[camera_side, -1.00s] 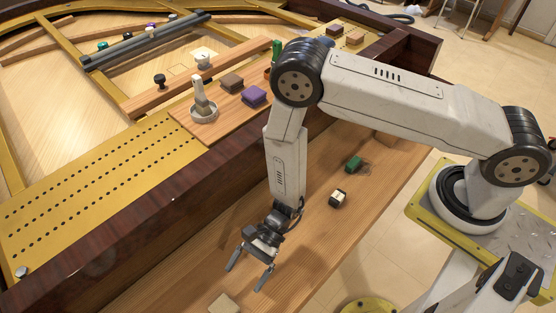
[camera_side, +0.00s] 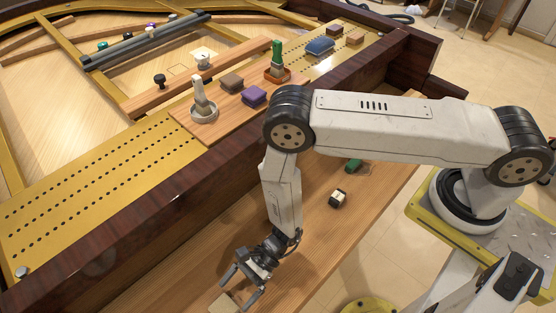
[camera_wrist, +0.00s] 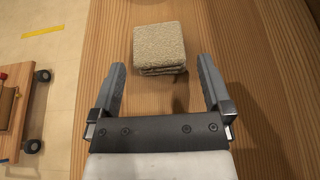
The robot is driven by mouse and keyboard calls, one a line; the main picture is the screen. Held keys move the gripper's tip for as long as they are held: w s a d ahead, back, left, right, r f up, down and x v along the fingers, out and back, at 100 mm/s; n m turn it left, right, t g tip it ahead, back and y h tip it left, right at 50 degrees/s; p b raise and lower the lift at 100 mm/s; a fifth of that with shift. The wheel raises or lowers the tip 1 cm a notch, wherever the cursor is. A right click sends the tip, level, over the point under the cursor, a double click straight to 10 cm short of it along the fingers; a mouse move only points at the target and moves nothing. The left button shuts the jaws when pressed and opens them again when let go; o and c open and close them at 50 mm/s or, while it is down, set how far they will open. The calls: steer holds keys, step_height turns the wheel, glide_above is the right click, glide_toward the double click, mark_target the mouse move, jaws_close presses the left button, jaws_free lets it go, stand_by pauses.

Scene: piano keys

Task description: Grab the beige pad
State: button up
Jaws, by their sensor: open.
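The beige pad (camera_wrist: 159,46) is a small, thick, square, fuzzy block lying on the wooden shelf. In the wrist view it sits just past my open fingertips, roughly centred between them. In the side view the beige pad (camera_side: 224,303) is at the bottom edge, partly cut off by the frame and partly covered by a finger. My gripper (camera_side: 239,289) points down at it with its jaws apart. In the wrist view my gripper (camera_wrist: 161,68) is empty, with one finger on either side and bare wood between them.
A black-and-cream block (camera_side: 338,198) and a green block (camera_side: 353,165) lie farther along the shelf (camera_side: 190,262). The dark piano rim (camera_side: 150,220) rises beside it. A purple block (camera_side: 254,96) and a brown block (camera_side: 231,82) rest on a raised board.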

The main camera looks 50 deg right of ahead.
mark_target(225, 306)
steer(key=shift+a, duration=0.1)
steer(key=shift+x, duration=2.5)
steer(key=shift+r, duration=0.15)
steer(key=c, duration=1)
